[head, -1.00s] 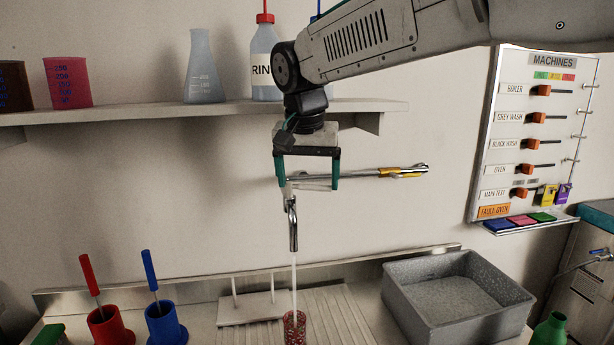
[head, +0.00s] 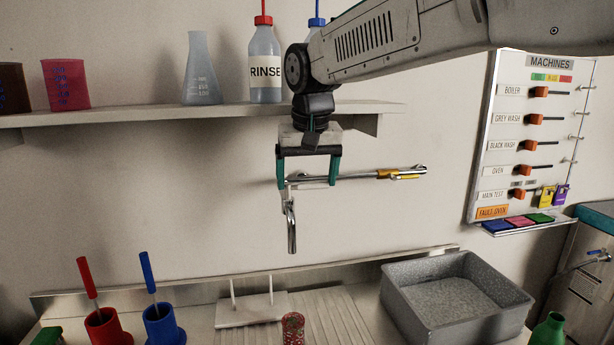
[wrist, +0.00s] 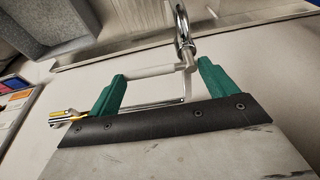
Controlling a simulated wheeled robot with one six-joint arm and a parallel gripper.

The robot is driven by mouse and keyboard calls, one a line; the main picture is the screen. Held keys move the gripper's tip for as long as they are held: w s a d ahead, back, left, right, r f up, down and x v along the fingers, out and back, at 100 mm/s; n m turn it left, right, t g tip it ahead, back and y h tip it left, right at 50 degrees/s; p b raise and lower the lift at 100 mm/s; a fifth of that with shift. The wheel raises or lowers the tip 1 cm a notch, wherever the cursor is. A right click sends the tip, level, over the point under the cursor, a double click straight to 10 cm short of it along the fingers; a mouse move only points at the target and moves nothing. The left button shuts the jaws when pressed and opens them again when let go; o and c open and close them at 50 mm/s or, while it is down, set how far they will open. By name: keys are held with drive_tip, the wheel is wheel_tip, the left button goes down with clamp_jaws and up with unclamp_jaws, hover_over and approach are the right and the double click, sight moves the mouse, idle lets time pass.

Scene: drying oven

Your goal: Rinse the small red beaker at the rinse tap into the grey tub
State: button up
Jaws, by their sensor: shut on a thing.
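The small red beaker (head: 293,328) stands upright on the ribbed drainboard, below the spout of the rinse tap (head: 291,225). Its lower part is cut off by the picture's bottom edge. No water stream shows from the spout. My gripper (head: 308,184) is at the tap, above the beaker, with its green fingers shut on the tap's pale grey cylindrical part; the wrist view shows this part of the tap (wrist: 160,71) between the fingers. The grey tub (head: 398,300) sits on the counter to the right of the beaker. The beaker is not identifiable in the wrist view.
Red (head: 103,328) and blue (head: 163,325) holders stand at the left. A white pegged stand (head: 250,312) is behind the beaker. A shelf (head: 200,112) with vessels is above; a green bottle (head: 549,330) is at the lower right. A yellow-marked bar extends right from the tap.

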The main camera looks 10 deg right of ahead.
drive_tip(key=o, duration=0.8)
drive_tip(key=shift+o, duration=0.2)
drive_tip(key=v, duration=0.8)
drive_tip(key=s+d+f, duration=0.4)
drive_tip(key=s+f, duration=0.2)
drive_tip(key=s, duration=0.4)
drive_tip(key=s+d+f+g, duration=0.1)
drive_tip(key=s+d+f, duration=0.4)
drive_tip(key=s+f, duration=0.2)
drive_tip(key=s+d+f, duration=0.4)
drive_tip(key=s+f, duration=0.3)
drive_tip(key=s, duration=0.5)
drive_tip(key=shift+s+d+f+g, duration=0.2)
drive_tip(key=shift+s+d+g, duration=0.1)
drive_tip(key=shift+s+g, duration=0.1)
